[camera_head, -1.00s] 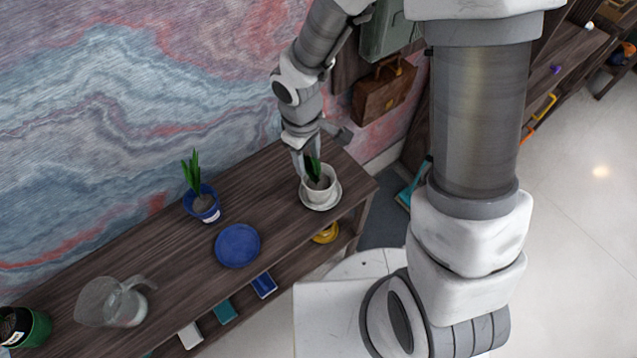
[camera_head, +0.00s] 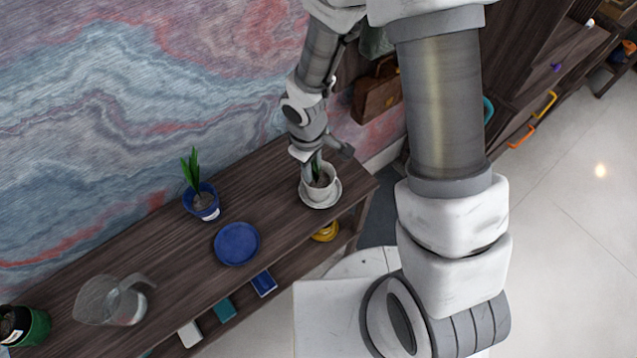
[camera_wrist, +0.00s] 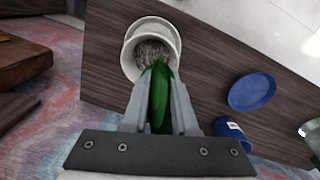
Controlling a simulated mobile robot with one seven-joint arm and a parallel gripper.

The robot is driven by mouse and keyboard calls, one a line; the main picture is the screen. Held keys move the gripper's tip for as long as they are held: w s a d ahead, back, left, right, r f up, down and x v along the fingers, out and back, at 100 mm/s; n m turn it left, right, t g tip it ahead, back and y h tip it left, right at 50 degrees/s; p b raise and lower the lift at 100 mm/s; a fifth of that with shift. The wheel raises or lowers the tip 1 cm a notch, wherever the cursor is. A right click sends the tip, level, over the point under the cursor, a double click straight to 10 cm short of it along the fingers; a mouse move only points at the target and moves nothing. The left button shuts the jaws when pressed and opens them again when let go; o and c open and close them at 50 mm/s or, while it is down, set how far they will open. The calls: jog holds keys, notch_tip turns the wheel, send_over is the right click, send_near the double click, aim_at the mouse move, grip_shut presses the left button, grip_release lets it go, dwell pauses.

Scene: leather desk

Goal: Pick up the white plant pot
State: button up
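The white plant pot (camera_head: 321,194) stands upright on a white saucer (camera_head: 336,201) near the right end of the dark wooden desk. It holds grey soil and a green plant (camera_wrist: 159,95). The pot also shows at the top of the wrist view (camera_wrist: 131,66). My gripper (camera_head: 316,175) points down over the pot. In the wrist view my gripper's two fingers (camera_wrist: 161,80) are apart, with the plant's leaves between them. The fingertips are close to the pot's near rim. I cannot tell whether they touch it, and part of the rim is hidden.
A blue pot with a plant (camera_head: 203,206), a blue plate (camera_head: 237,244), a glass pitcher (camera_head: 118,302) and a green pot (camera_head: 33,327) stand to the left. A patterned wall (camera_head: 90,120) rises behind the desk. A brown briefcase (camera_head: 378,97) is beyond the right end.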

grip_shut()
dwell(1.1)
